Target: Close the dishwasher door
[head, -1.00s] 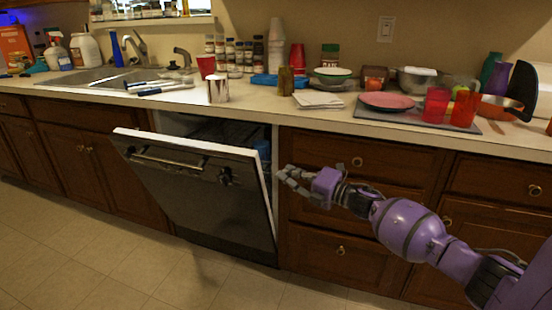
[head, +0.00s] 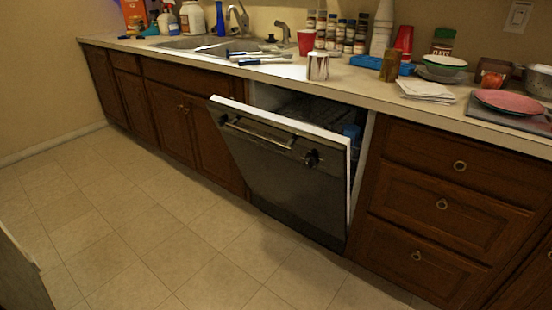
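The dishwasher door (head: 284,165) is partly open, tilted outward from the cabinet front with its top edge away from the counter. Its front is dark with a bar handle (head: 255,131) and a dark knob near the upper right. The dishwasher's inside (head: 308,108) shows above the door, with a rack and something blue at the right. Neither of my grippers is in the head view.
The counter (head: 384,92) above holds a sink, cups, jars, napkins and plates. Wooden drawers (head: 440,204) stand right of the dishwasher and cabinets (head: 172,118) left. The tiled floor (head: 150,220) before the door is clear. A pale panel edge shows at lower left.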

